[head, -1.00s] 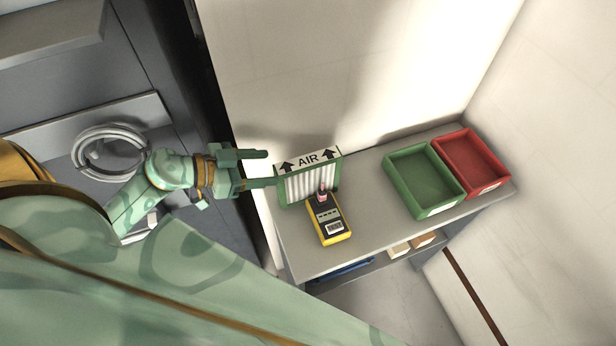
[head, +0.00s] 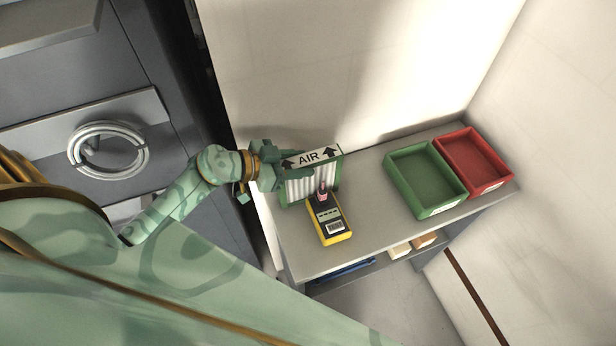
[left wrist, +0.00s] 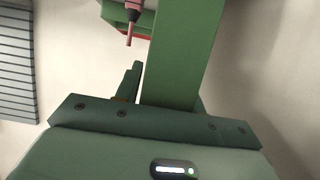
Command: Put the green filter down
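In the left wrist view the filter's green frame (left wrist: 182,55) rises between the fingers and hides most of the right one. I cannot tell whether the fingers press on it. My right gripper is not in view.
A yellow meter (head: 331,227) lies close in front of the filter, with a small pink item (head: 322,191) at its top end. A green bin (head: 441,210) and a red bin (head: 491,187) stand at the right. The shelf between meter and green bin is clear.

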